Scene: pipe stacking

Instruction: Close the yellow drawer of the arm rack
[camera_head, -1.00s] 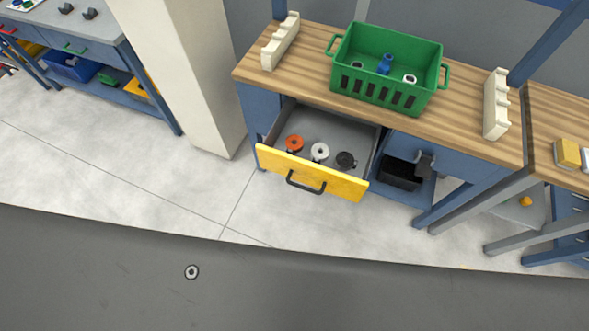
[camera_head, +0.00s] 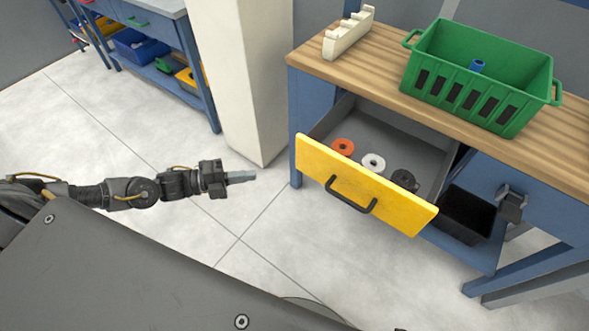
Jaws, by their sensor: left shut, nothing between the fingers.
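The yellow drawer (camera_head: 360,185) of the workbench is pulled open, with a black handle (camera_head: 350,196) on its front. Inside lie an orange ring-shaped part (camera_head: 343,146), a white one (camera_head: 373,161) and a black one (camera_head: 404,178). My left gripper (camera_head: 250,176) is shut and empty, pointing right. It is in front of and to the left of the drawer front, apart from it. My right gripper is out of view.
The workbench top (camera_head: 377,63) carries a green crate (camera_head: 480,82) and a cream notched rack (camera_head: 347,36). A black bin (camera_head: 466,214) sits below, right of the drawer. A cream pillar (camera_head: 240,90) stands left of the bench. The floor before the drawer is clear.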

